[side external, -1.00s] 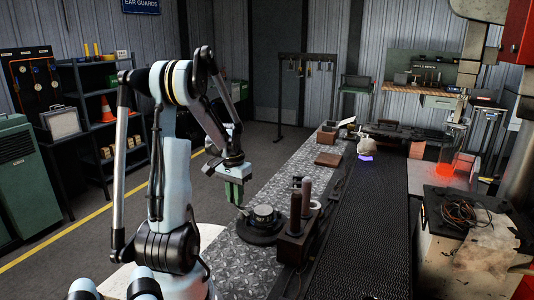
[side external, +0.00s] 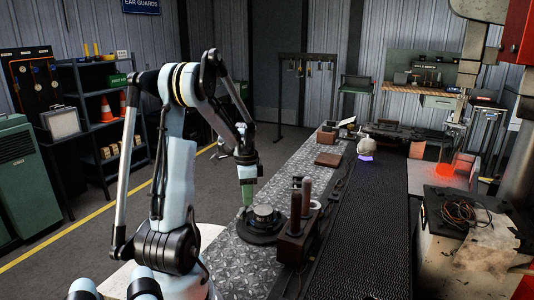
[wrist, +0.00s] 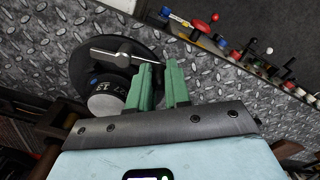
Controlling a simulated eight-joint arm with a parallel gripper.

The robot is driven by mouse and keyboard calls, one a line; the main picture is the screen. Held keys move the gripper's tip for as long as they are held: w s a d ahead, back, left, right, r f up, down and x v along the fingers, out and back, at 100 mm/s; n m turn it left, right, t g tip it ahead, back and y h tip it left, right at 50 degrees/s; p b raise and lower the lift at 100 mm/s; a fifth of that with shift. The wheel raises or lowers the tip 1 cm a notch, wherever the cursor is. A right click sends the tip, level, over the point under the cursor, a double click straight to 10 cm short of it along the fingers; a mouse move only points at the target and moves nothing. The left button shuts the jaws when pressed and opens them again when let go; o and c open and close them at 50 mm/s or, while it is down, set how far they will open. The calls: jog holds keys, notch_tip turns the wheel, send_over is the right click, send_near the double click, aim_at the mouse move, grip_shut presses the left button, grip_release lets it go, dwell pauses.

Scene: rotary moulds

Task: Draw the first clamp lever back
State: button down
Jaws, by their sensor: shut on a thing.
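The round mould (side external: 263,216) sits on a dark round base (side external: 262,236) on the steel-plate bench. A silver clamp lever (wrist: 115,56) shows at the mould in the wrist view, reaching across toward the green fingers. My gripper (wrist: 163,85) is at the mould's edge with its fingers close together, shut on the lever's end, which the near finger partly hides. In the side view my gripper (side external: 247,205) points down at the mould's left edge; the lever cannot be made out there. The mould's marked cylinder (wrist: 107,95) is partly hidden by my gripper's body.
A flat brown plate (side external: 328,159) lies farther along the bench. Small coloured pieces (wrist: 252,62) line the edge in the wrist view.

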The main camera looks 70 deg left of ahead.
jog(key=shift+w+d+m, duration=0.15)
jog(key=shift+w+m, duration=0.1)
jog(key=shift+m, duration=0.45)
jog(key=c, duration=1.4)
grip_release()
jog(key=shift+o, duration=0.2)
notch_tip(320, 180, up, 12)
